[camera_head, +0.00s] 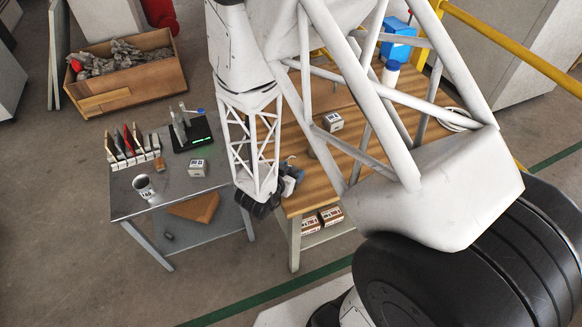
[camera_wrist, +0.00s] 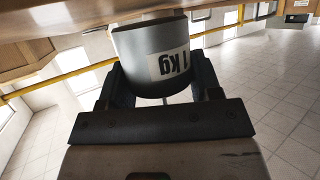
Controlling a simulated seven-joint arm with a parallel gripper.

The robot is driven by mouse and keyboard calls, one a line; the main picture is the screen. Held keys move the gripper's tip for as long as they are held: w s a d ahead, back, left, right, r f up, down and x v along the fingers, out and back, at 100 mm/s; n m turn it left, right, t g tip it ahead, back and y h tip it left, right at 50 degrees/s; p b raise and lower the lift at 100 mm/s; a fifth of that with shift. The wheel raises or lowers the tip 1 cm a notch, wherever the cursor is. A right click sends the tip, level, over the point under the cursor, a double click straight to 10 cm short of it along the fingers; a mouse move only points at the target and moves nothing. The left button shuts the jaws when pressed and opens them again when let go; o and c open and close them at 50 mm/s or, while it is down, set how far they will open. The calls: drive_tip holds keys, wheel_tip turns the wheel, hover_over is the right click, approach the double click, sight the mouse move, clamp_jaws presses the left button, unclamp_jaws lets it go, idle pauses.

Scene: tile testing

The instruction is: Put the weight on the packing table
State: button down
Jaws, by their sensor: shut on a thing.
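The weight (camera_wrist: 168,52) is a dark grey cylinder with a white "1 kg" label, upside down in the wrist view. My gripper (camera_wrist: 165,85) is shut on it, with one black finger on each side. In the head view my wrist end hangs low at the near left edge of the wooden packing table (camera_head: 300,150). The weight cannot be made out clearly there, as my arm crosses the table and hides much of its top. A wooden surface (camera_wrist: 60,22) spans the top left of the wrist view.

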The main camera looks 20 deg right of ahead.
drive_tip(key=shift+f, duration=0.3)
drive_tip(key=shift+f, duration=0.15)
drive_tip(key=shift+c, duration=1.5)
unclamp_jaws()
drive_tip(key=shift+r, duration=0.2)
drive_tip(key=v, duration=1.2)
